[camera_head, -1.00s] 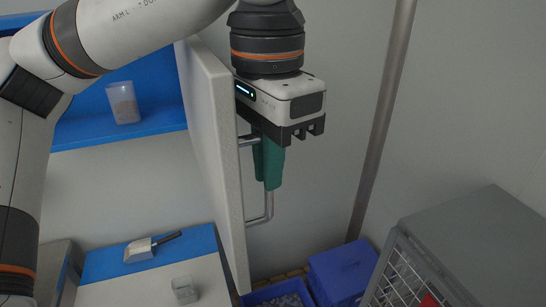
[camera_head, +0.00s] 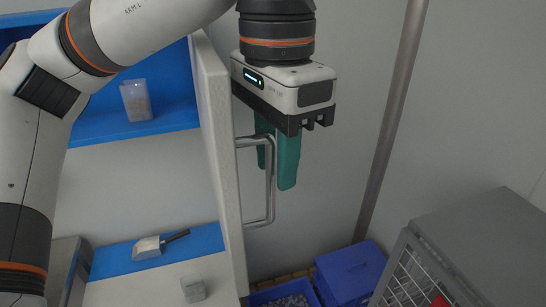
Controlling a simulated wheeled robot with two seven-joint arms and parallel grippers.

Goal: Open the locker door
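The locker door (camera_head: 218,130) is a white panel standing ajar, swung out from the locker, its shelves visible to the left. A silver bar handle (camera_head: 271,195) is on its right face. My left gripper (camera_head: 277,170) hangs down from above at the handle, its two green fingers spread with a gap between them. The handle's upper bend shows in front of the far finger; the near finger is just right of the bar. I cannot tell whether either finger touches it. My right gripper is not in view.
The locker holds a clear cup (camera_head: 136,101) on its blue upper shelf, and a scoop (camera_head: 158,244) and small container (camera_head: 193,289) lower down. Blue bins (camera_head: 350,271) stand on the floor. A grey cage (camera_head: 480,245) is at right, with a vertical pole (camera_head: 392,125) behind.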

